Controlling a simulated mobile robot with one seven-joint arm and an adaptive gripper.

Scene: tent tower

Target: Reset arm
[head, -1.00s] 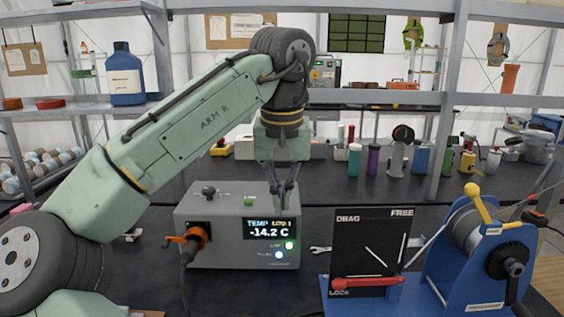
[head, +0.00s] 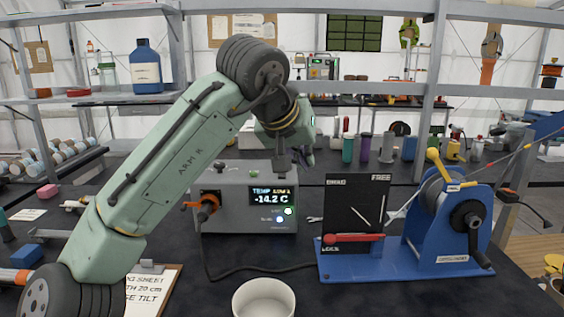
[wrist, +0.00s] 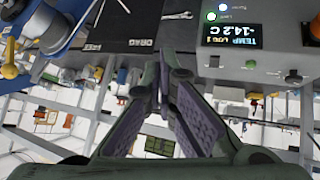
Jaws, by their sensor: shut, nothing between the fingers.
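My green arm reaches up from the lower left in the head view. My gripper (head: 304,158) hangs at the arm's end, above and behind the right part of the grey temperature box (head: 232,222). The fingers are shut and empty. In the wrist view my gripper (wrist: 163,62) shows its purple-padded fingers meeting near the middle. The box, upside down there (wrist: 240,68), lies to the right and apart from the fingers. Its screen reads -14.2 C.
A blue winch (head: 455,225) with a black DRAG/FREE panel (head: 357,215) and red lever stands right of the box. A white bowl (head: 264,298) and a clipboard (head: 158,283) are at the front. A cable crosses the bench. Shelves with bottles stand behind.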

